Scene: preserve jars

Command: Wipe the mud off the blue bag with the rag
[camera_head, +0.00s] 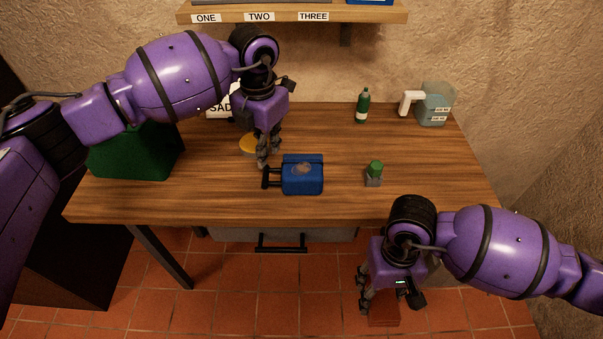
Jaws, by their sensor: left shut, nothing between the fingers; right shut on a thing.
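The blue bag (315,182) lies on the middle of the wooden table, its dark handle toward the left. A brownish mud patch (301,168) shows on its top. My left gripper (265,162) is shut and empty, pointing down just left of the bag's upper left corner. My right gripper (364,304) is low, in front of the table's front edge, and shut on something. A dark reddish piece (384,316) shows beside its fingers. It may be the rag, but I cannot tell for sure, as the gripper partly hides it.
A small green-topped jar (374,174) stands right of the bag. A yellow-topped thing (248,143) is behind my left gripper. A drawer handle (281,248) sticks out below.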

